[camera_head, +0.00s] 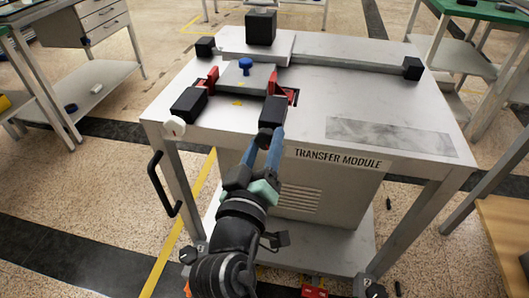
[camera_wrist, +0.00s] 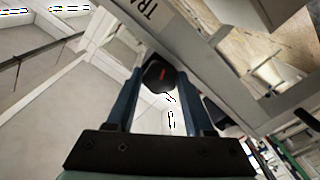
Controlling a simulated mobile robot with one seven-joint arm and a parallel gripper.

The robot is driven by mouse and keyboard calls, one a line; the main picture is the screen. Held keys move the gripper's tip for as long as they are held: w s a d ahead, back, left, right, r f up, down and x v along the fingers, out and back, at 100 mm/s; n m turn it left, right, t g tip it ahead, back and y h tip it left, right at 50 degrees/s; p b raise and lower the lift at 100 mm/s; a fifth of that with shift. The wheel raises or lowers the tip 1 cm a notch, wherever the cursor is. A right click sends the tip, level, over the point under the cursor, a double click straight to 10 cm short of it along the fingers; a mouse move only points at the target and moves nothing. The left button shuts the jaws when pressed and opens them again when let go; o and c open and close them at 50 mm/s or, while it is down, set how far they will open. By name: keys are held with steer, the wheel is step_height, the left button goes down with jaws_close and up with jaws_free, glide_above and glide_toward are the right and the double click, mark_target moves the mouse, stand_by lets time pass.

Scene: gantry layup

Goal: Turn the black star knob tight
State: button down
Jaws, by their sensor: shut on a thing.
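The black star knob (camera_wrist: 158,76) shows in the wrist view as a dark faceted knob with a small red mark. It sits between the two blue fingers of my gripper (camera_wrist: 160,85), which is shut on it. In the head view my gripper (camera_head: 269,140) reaches up to the front edge of the transfer module (camera_head: 340,110), just below a black block (camera_head: 273,110). The fingertips largely hide the knob there. I cannot tell how far the knob is turned.
A grey plate (camera_head: 258,80) with a blue knob (camera_head: 245,66) lies between red clamp parts on the module top. Another black block (camera_head: 188,105) and a white knob (camera_head: 173,127) are to the left. A black handle (camera_head: 162,185) sticks out at the left side. The top's right half is mostly clear.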

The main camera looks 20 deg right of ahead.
steer(key=shift+f+m+b, duration=0.1)
steer(key=shift+m+b, duration=1.05)
steer(key=shift+m, duration=0.75)
steer(key=shift+c, duration=1.4)
jaws_free()
steer(key=shift+s, duration=0.1)
steer(key=v, duration=1.3)
steer(key=shift+p, duration=0.3)
